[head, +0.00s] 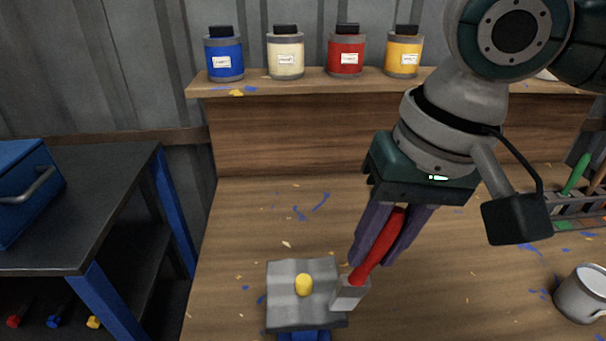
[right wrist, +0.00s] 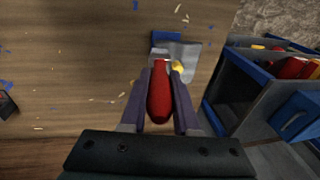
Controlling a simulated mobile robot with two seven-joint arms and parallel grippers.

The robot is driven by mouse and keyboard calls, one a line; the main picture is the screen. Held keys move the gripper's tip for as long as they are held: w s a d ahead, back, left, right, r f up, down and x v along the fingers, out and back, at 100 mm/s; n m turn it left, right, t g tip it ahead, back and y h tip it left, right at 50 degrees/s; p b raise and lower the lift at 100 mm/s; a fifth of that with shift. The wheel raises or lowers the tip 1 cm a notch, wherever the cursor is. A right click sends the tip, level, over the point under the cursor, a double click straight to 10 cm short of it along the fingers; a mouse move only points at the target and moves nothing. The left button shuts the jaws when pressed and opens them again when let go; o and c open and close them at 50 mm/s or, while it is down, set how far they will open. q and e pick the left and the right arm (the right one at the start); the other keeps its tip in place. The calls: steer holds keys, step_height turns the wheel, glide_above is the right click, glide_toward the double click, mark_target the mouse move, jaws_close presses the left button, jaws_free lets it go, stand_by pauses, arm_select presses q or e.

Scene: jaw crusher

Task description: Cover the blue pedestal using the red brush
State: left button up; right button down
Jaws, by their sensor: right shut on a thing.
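My right gripper (head: 383,240) is shut on the red brush (head: 377,248), which it holds head down over the wooden table. The red handle of the brush also shows between the fingers in the right wrist view (right wrist: 160,93). The brush's grey head (head: 349,293) is at the right edge of a grey metal plate (head: 285,312); I cannot tell if they touch. A yellow rounded piece (head: 303,285) sits on the plate. The blue pedestal (head: 304,335) shows below the plate, mostly cut off by the frame's lower edge. My left gripper is not in view.
Blue, cream, red and yellow paint jars (head: 224,55) stand on the back shelf. A metal mug (head: 582,294) and a rack with a green-handled tool (head: 577,175) are at right. A dark bench with a blue toolbox (head: 28,190) stands left.

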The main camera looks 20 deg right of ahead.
steer(key=shift+f, duration=0.55)
